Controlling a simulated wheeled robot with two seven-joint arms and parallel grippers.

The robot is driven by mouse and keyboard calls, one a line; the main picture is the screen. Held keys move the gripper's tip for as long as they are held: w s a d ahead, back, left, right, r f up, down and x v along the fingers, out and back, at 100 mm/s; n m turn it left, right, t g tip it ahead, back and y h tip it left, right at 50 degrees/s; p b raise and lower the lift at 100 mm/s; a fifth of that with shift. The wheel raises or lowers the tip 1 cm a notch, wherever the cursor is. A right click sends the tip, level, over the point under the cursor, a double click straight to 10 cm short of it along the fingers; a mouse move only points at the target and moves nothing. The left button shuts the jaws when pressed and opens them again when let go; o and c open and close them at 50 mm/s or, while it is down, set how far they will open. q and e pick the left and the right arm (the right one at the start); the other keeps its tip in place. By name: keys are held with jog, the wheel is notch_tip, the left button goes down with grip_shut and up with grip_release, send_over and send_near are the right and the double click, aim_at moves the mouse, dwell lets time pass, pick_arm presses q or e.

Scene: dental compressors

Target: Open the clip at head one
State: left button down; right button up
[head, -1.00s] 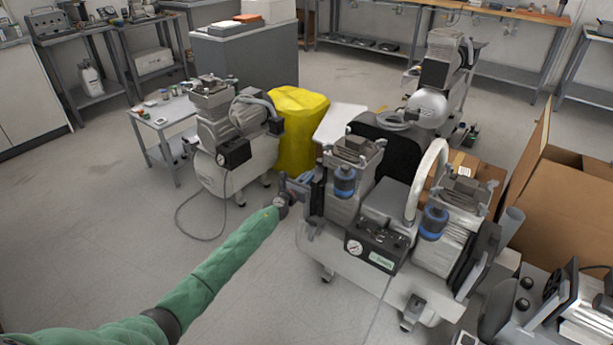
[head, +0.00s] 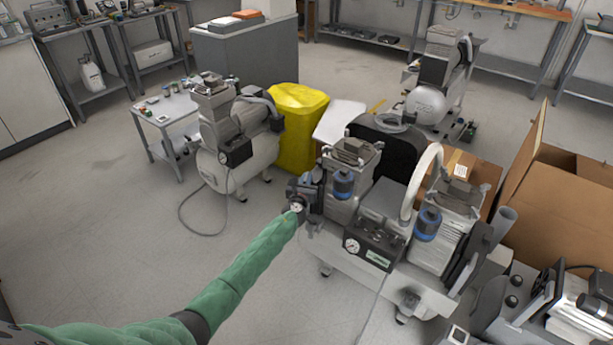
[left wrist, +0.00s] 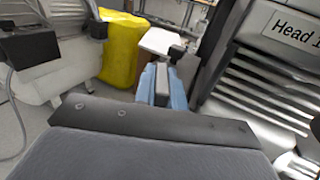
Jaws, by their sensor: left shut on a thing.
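The clip at head one is a small grey and black piece (left wrist: 178,52) in the left wrist view, at the left side of a ribbed grey compressor head (left wrist: 265,85) labelled "Head 1". My left gripper (left wrist: 162,88) has light blue fingers shut on the clip. In the head view my left gripper (head: 308,189) is at the left side of the twin-head compressor's left head (head: 345,195). The gripper and dark parts there hide the clip in that view. I cannot tell how far the clip is open. My right gripper is not in view.
A gauge panel (head: 372,245) sits between the two heads. A yellow bin (head: 297,130) and another compressor (head: 232,145) stand behind to the left. An open cardboard box (head: 570,195) is at the right.

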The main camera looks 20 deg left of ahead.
pick_arm(q)
jog(key=n+y+p, duration=0.1)
jog(key=n+y, duration=0.1)
jog(key=y, duration=0.1)
jog(key=shift+d+r+g, duration=0.1)
jog(key=shift+g, duration=0.2)
jog(key=shift+n+y, duration=0.6)
jog(key=shift+y, duration=0.4)
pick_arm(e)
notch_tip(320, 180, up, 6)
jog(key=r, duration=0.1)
pick_arm(q)
jog(key=shift+n+g+y, duration=0.7)
jog(key=shift+n+y, duration=0.1)
jog(key=shift+y, duration=0.2)
jog(key=shift+n+g+y+b, duration=0.6)
jog(key=shift+n+g+y, duration=0.65)
jog(key=shift+y, duration=0.55)
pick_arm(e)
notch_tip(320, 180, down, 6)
